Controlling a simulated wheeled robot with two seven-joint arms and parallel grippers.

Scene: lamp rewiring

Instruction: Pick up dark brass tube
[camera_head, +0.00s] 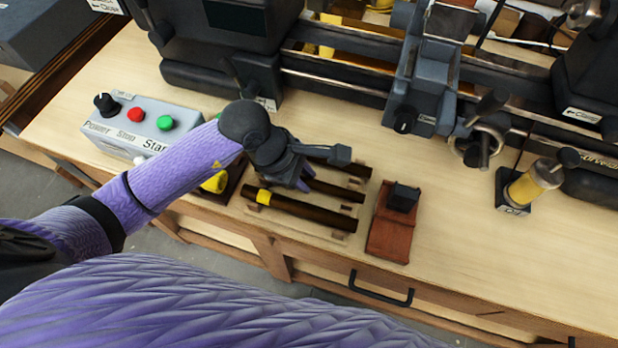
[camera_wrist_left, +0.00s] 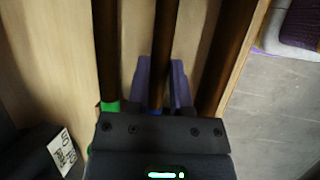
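Three dark brown tubes lie side by side on a low wooden rack at the bench's front: a front tube with a yellow band (camera_head: 310,211), a middle tube (camera_head: 335,189) and a back tube (camera_head: 345,168). A green-banded tube (camera_wrist_left: 105,45) lies to the left there. My right gripper is out of view.
A grey control box (camera_head: 140,125) with buttons stands left of the tubes. A reddish-brown block with a black top (camera_head: 388,238) stands right of them. A dark lathe (camera_head: 340,75) spans the back. A yellow cylinder on a dark base (camera_head: 530,183) stands at the right.

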